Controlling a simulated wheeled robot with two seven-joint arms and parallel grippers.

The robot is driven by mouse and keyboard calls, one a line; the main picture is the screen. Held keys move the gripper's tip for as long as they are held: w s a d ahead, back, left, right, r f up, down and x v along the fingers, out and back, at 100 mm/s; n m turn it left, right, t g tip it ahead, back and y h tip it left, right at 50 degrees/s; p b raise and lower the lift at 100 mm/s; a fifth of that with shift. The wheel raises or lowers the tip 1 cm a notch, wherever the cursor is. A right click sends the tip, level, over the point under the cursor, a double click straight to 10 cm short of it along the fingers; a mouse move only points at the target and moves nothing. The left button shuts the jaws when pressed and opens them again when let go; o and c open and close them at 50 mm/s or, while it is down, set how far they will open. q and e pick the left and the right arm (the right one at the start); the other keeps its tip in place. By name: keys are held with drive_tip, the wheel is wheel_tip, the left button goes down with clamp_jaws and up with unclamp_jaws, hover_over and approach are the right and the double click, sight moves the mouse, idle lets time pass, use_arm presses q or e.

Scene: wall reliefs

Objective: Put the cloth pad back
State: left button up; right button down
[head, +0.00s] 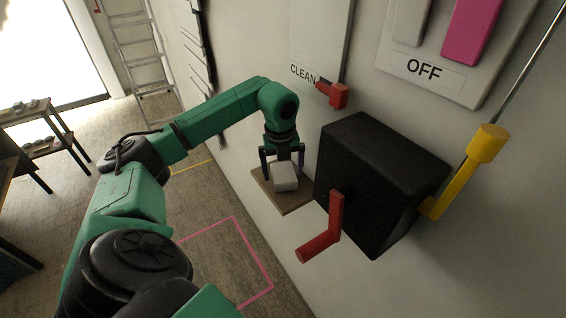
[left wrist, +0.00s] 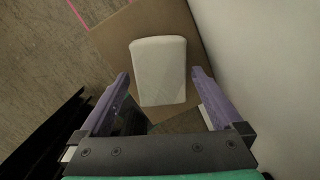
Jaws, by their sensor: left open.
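The cloth pad (head: 284,176) is a small white block with rounded edges. It rests on a brown wall shelf (head: 290,203) left of the black box. In the left wrist view the pad (left wrist: 158,70) lies on the brown shelf (left wrist: 110,40), just ahead of and between my open fingers. My left gripper (head: 283,160) points down at the pad, one finger on each side of it. In the left wrist view the gripper (left wrist: 161,80) shows gaps between both fingers and the pad. My right gripper is not in view.
A black box (head: 365,180) with a red crank handle (head: 325,230) sticks out of the wall right of the shelf. A red lever (head: 336,95) is above, under the word CLEAN. A yellow-handled lever (head: 470,160) is farther right. The floor at left is mostly free.

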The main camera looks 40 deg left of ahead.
sight(281, 177)
use_arm(q)
drive_tip(key=shift+r, duration=0.45)
wheel_tip(281, 177, up, 11)
drive_tip(key=s, duration=0.1)
drive_tip(key=shift+s+d, duration=0.15)
drive_tip(key=shift+d, duration=0.05)
